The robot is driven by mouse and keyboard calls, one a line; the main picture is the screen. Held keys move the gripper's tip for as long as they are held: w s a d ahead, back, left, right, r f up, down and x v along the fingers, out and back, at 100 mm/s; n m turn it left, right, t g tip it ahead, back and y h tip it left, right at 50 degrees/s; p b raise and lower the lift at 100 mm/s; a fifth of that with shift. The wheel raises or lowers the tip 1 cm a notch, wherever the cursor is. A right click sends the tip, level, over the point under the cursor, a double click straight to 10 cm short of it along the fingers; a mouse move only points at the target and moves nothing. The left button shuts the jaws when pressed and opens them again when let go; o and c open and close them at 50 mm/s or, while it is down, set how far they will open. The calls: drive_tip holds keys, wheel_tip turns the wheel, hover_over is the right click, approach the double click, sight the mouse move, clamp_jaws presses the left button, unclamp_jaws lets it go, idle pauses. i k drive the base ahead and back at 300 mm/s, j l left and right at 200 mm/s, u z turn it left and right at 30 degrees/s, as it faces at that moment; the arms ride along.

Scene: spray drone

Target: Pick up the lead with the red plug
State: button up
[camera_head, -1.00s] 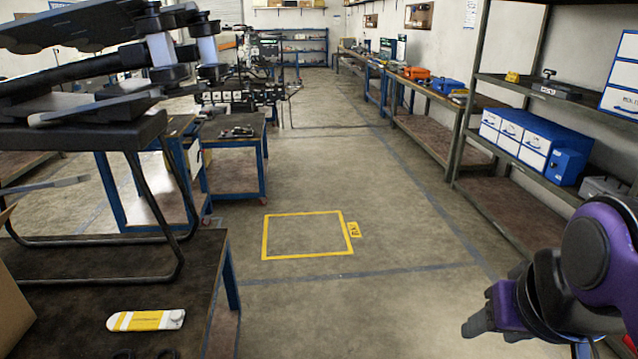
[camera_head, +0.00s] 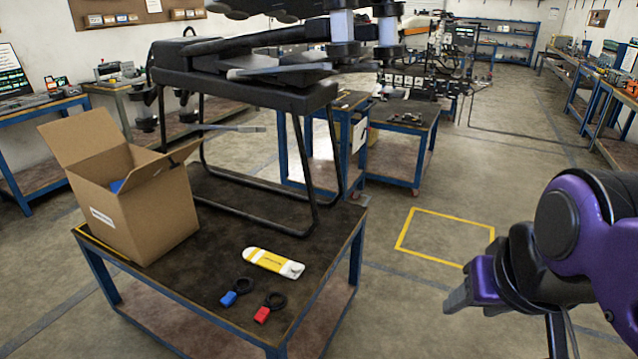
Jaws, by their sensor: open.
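The lead with the red plug (camera_head: 263,315) lies on the dark top of the near table (camera_head: 222,268), close to its front edge. Its black cable is coiled behind the plug. A similar lead with a blue plug (camera_head: 229,298) lies just left of it. My gripper (camera_head: 452,305) is at the right of the head view, open and empty, over the floor and well to the right of the table. The gap between its fingers is hard to see from this side.
A yellow and white flat piece (camera_head: 273,262) lies behind the leads. An open cardboard box (camera_head: 150,215) stands at the table's left. The drone on its black stand (camera_head: 240,95) rises at the back. Floor between table and gripper is clear.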

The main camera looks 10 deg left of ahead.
sight(262, 314)
drive_tip(key=i+l+u, duration=0.15)
drive_tip(key=u, duration=0.35)
drive_tip(key=i+l+u, duration=0.2)
drive_tip(key=u, duration=0.3)
drive_tip(key=i+l+u, duration=0.15)
drive_tip(key=l+u, duration=0.15)
drive_tip(key=i+l+u, duration=0.1)
drive_tip(key=l+u, duration=0.2)
drive_tip(key=i+l+u, duration=0.1)
drive_tip(key=l+u, duration=0.2)
drive_tip(key=l, duration=0.2)
drive_tip(key=l+u, duration=0.3)
drive_tip(key=l, duration=0.1)
